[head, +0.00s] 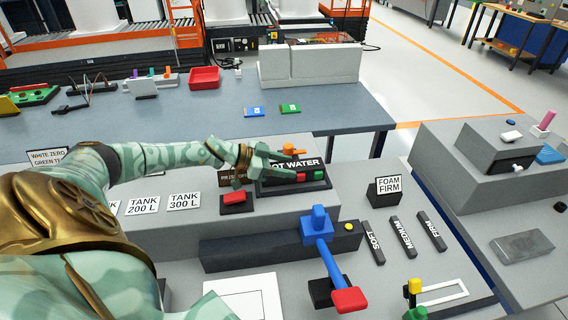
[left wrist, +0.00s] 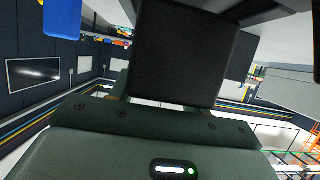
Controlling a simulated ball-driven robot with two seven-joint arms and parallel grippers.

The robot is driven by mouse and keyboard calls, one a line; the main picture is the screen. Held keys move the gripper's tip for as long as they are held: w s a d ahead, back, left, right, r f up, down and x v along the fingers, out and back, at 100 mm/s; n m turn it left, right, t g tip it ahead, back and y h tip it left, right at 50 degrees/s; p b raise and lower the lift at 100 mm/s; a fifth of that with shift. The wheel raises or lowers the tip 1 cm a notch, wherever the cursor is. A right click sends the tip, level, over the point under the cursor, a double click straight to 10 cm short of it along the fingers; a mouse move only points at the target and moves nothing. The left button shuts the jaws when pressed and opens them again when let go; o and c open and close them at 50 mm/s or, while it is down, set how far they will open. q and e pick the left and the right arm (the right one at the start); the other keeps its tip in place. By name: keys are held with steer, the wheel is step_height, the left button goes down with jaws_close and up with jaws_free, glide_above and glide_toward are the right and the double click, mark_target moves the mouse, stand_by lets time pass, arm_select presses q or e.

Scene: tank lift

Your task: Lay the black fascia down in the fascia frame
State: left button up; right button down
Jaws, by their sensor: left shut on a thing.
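I cannot pick out the fascia frame for certain; a dark rim (head: 268,188) shows beneath the fascia.
A red button on a black base (head: 234,199) stands just left of the fascia. A blue lever with a red end (head: 325,258) stands in front.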

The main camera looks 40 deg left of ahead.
arm_select(q)
steer(key=shift+f+b, duration=0.5)
steer(key=shift+f, duration=0.35)
steer(key=shift+s+d+f, duration=0.2)
steer(key=shift+d+f, duration=0.05)
steer(key=shift+f, duration=0.15)
stand_by(0.4)
steer(key=o, duration=1.2)
steer(key=shift+f, duration=0.15)
steer(key=r+p, duration=0.2)
steer(key=r, duration=0.1)
steer(key=r+p, duration=0.1)
steer(key=shift+w+a+r+p, duration=0.25)
steer(key=shift+r+p, duration=0.05)
steer(key=shift+p, duration=0.1)
step_height(320, 180, up, 4)
steer(key=p, duration=0.4)
steer(key=shift+r, duration=0.1)
